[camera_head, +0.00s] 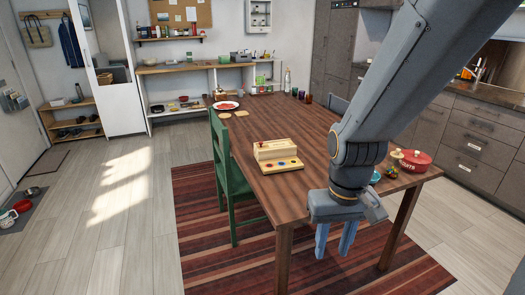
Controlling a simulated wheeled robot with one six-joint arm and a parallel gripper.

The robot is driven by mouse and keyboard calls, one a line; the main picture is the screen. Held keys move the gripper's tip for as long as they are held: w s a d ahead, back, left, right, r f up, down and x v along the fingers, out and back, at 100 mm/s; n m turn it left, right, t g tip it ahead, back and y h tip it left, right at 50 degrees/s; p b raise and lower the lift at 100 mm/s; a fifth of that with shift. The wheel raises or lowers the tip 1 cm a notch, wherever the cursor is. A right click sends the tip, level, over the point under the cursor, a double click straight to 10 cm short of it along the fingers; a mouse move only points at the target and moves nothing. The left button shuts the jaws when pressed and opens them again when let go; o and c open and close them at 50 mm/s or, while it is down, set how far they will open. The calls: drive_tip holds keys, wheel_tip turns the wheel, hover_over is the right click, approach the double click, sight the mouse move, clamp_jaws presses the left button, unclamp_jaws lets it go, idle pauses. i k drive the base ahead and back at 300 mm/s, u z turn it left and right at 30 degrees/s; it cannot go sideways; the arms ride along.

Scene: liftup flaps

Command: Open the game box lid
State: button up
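The game box (277,157) is a light wooden box on the dining table, left of my gripper. My arm hides part of the table's right side.
The wooden table (250,126) stands on a striped rug (205,232). A green chair (226,180) is at its left side. A red pot (415,161) is at the right end; a plate (226,105) and bottles are at the far end. The tabletop around the box is clear.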

sight(261, 146)
drive_tip(key=u, duration=0.6)
drive_tip(key=i, duration=0.65)
drive_tip(key=z, duration=0.85)
drive_tip(key=i, duration=0.5)
